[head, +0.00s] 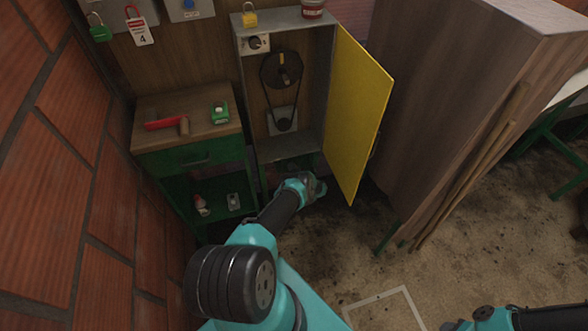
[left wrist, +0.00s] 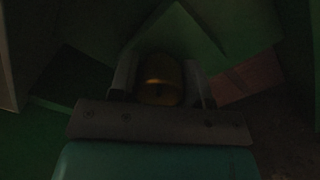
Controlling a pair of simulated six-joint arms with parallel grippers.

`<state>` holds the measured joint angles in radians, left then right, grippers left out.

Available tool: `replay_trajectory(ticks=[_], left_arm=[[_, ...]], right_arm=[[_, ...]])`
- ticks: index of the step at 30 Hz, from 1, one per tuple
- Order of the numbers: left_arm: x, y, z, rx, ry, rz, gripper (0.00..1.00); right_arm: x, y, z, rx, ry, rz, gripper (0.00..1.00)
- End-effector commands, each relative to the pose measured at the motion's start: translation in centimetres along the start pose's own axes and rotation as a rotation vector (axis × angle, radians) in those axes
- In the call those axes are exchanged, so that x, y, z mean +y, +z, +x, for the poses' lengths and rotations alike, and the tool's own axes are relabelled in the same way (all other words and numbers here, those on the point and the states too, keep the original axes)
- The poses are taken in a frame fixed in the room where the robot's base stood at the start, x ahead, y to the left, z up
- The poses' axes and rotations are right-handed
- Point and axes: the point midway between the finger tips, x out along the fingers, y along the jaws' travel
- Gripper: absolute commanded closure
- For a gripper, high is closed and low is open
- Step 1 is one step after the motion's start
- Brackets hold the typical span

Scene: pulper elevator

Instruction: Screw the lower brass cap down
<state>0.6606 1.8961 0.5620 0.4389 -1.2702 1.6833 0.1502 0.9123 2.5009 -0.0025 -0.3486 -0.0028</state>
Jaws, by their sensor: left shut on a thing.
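The lower brass cap (left wrist: 160,85) shows as a dim yellow, rounded piece in the dark left wrist view. My left gripper (left wrist: 158,72) is shut on it, with one finger on each side. In the head view my left wrist is low in front of the open cabinet, and the cap and fingertips are hidden there. Part of my right arm shows at the bottom right edge of the head view; whether its gripper is open or shut cannot be made out.
The cabinet (head: 239,75) holds a belt and pulleys (head: 282,72). Its yellow door (head: 355,110) stands open close to the right of my left wrist. A green bench (head: 190,148) is at the left, a wooden panel box (head: 450,90) at the right. The sandy floor in front is mostly clear.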

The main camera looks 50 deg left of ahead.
Motion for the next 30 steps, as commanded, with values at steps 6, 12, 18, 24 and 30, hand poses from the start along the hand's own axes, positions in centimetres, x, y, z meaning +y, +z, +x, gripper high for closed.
replay_trajectory(ticks=[6, 12, 18, 24, 30], left_arm=[[0.01, -0.02, 0.07, -0.003, 0.005, 0.191, 0.8], [-0.01, -0.04, 0.09, -0.007, 0.009, 0.381, 0.8], [-0.06, -0.08, 0.09, -0.011, 0.012, 0.572, 0.8], [-0.09, -0.11, 0.09, -0.015, 0.016, 0.762, 0.8], [-0.12, -0.15, 0.09, -0.02, 0.02, 0.952, 0.8]], right_arm=[[0.0, 0.0, 0.0, 0.0, 0.0, 0.0, 0.57], [0.0, 0.0, 0.0, 0.0, 0.0, 0.0, 0.57], [0.0, 0.0, 0.0, 0.0, 0.0, 0.0, 0.57], [0.0, 0.0, 0.0, 0.0, 0.0, 0.0, 0.57], [0.0, 0.0, 0.0, 0.0, 0.0, 0.0, 0.57]])
